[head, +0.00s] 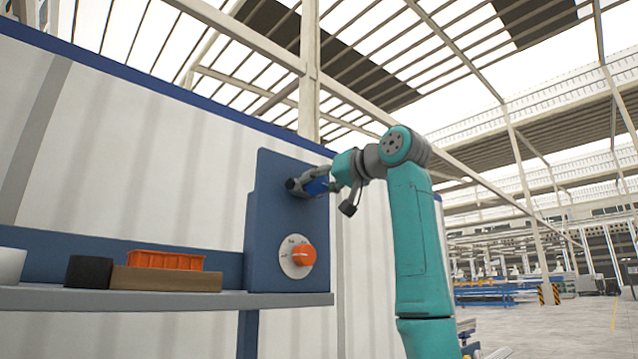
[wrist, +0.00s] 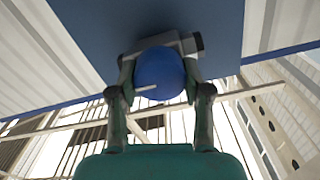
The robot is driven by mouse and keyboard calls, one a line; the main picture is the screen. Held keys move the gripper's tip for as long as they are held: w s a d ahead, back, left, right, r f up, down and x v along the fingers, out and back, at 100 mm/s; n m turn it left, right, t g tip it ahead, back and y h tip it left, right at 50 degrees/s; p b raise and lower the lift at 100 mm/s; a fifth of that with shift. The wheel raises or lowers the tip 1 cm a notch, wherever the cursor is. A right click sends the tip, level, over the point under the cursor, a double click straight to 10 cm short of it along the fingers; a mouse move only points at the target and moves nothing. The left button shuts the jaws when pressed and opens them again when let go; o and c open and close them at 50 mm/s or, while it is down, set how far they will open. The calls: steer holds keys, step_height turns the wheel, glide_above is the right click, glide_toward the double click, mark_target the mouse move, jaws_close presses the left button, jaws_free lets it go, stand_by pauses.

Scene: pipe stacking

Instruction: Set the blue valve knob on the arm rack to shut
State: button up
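The blue valve knob (head: 317,187) sits high on the blue panel (head: 270,215) of the rack, on a grey valve body. In the wrist view the round blue knob (wrist: 160,75) has a white pointer line on its face, pointing left in the picture. My gripper (head: 318,178) reaches the knob from the right. In the wrist view its two fingers (wrist: 159,76) lie on either side of the knob and look closed against it. The fingers partly cover the knob in the head view.
An orange knob (head: 304,256) on a white dial (head: 288,264) sits lower on the panel. The shelf (head: 150,299) to the left holds an orange crate (head: 166,260) on a brown block (head: 165,280), a black object (head: 89,272) and a white one. Right of the panel is open hall.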

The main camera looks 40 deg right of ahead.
steer(key=shift+c, duration=1.2)
steer(key=m, duration=0.8)
steer(key=shift+d+f+m, duration=0.1)
steer(key=shift+m, duration=0.2)
steer(key=m, duration=0.4)
steer(key=shift+f+m, duration=0.15)
steer(key=shift+m, duration=2.55)
